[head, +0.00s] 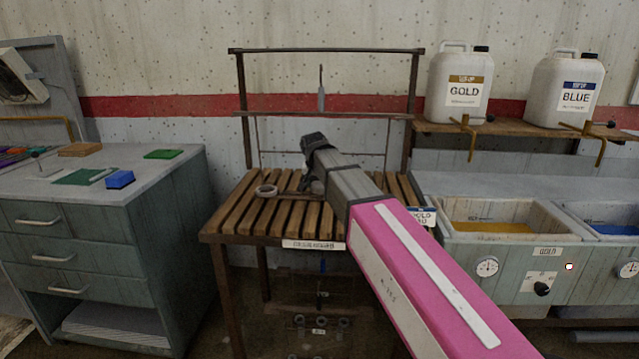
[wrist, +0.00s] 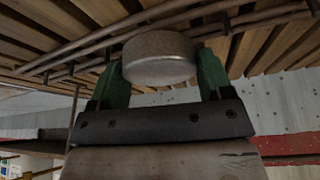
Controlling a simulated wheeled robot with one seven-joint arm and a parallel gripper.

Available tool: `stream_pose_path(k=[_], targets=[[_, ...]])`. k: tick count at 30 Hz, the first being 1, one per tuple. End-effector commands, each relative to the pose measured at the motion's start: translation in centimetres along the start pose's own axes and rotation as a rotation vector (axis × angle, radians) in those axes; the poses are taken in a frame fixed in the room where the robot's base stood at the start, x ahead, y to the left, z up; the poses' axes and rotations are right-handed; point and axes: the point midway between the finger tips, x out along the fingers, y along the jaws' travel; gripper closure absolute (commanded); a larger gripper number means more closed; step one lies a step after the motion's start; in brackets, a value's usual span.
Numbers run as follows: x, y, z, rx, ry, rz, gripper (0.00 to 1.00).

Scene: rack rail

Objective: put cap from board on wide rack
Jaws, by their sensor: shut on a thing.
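A round, grey metallic cap (wrist: 159,58) is clamped between the two green fingers of my gripper (wrist: 158,72) in the wrist view. In the head view my gripper is mostly hidden behind my own arm, over the slatted wooden rack (head: 262,218), and I cannot make out the cap there. Rack slats (wrist: 265,48) and metal rods show behind the cap in the wrist view. Whether the cap touches the rack cannot be told. The board cannot be clearly identified.
A grey cabinet (head: 70,230) stands left; basins (head: 497,236) and white jugs (head: 460,84) stand right.

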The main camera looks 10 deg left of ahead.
Motion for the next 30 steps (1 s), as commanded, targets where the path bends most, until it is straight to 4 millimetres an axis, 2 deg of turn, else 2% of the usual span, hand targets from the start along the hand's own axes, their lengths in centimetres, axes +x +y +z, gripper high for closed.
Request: stream_pose_path(k=[18,30], targets=[[1.5,0.0,0.6,0.000,0.000,0.000,0.51],[1.6,0.0,0.6,0.000,0.000,0.000,0.51]])
